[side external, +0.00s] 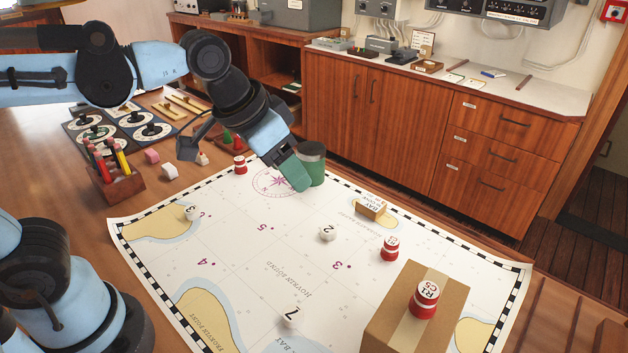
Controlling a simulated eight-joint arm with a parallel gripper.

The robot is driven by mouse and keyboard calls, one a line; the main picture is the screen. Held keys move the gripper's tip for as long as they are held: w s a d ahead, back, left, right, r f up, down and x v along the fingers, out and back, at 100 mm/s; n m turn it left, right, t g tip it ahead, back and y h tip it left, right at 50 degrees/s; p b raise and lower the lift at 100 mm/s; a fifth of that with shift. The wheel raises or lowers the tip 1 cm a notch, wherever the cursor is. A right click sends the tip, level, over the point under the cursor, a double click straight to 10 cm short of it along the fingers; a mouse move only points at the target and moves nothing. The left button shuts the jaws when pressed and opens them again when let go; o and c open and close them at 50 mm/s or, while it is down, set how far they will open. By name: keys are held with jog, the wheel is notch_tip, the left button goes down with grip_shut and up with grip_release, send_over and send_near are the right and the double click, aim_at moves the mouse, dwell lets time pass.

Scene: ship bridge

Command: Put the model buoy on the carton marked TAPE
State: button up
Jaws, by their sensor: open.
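My gripper (292,173) hangs over the far part of the chart with its fingers pointing down; nothing shows held in it. A green cylinder (314,162) stands just right of and partly behind the fingers; I cannot tell if they touch it. A red-and-white model buoy (424,299), marked R1 C5 on top, stands on the large brown carton (447,302). Another red-and-white buoy (390,249) stands on the chart behind that carton, and one more (240,164) stands left of my gripper. A small labelled carton (371,209) lies farther back. I cannot read TAPE on either carton.
White numbered pieces (327,233) stand on the chart (250,245). Wooden cabinets (400,130) close off the back. The chart's middle is mostly clear.

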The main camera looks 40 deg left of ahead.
jog(key=s+a+f+n+t, duration=0.1)
jog(key=a+f, duration=0.1)
jog(key=a, duration=0.2)
jog(key=s+a+f+n+t+y, duration=0.1)
jog(key=s+a+f, duration=0.1)
jog(key=a+f, duration=0.1)
jog(key=shift+s+a+n, duration=0.3)
jog(key=shift+a+n, duration=0.1)
jog(key=shift+a, duration=0.25)
